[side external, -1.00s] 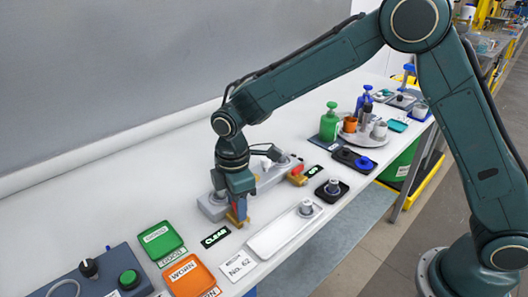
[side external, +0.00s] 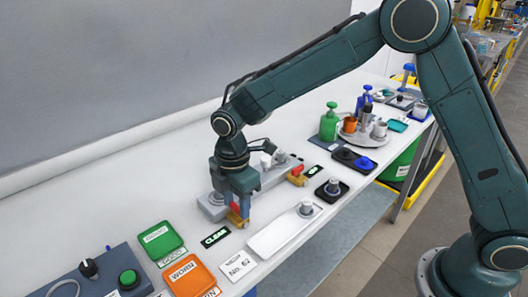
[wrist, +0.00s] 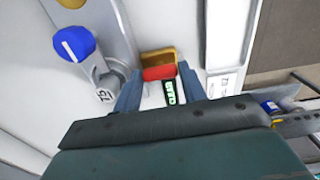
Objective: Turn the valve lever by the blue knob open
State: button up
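The blue knob (wrist: 75,42) with a white mark sits at the upper left of the wrist view, on a grey valve body (wrist: 118,38). A grey part tagged 75 lies just below it. A lever handle with a red grip (wrist: 158,73) and yellow end (wrist: 158,56) lies between the fingers of my gripper (wrist: 160,80). The fingers stand close on both sides of it; firm contact cannot be made out. In the side view my gripper (side external: 239,213) is low over the bench at the near end of the grey body. The blue knob cannot be made out there.
A red and orange handle (side external: 297,176) shows at the far end of the grey body. A CLEAR sign (side external: 215,237) and a white tray (side external: 285,230) lie near my gripper. Green (side external: 160,240) and orange (side external: 190,277) trays stand to the left.

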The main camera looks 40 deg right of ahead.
aim_at(238, 207)
jog(key=o, duration=0.3)
jog(key=shift+o, duration=0.2)
jog(key=shift+w, duration=0.1)
jog(key=shift+r, duration=0.1)
jog(key=shift+w+r, duration=0.1)
jog(key=shift+r, duration=0.05)
jog(key=shift+s+r, duration=0.2)
jog(key=shift+r, duration=1.7)
jog(key=shift+s+r, duration=0.15)
jog(key=shift+r, duration=1.7)
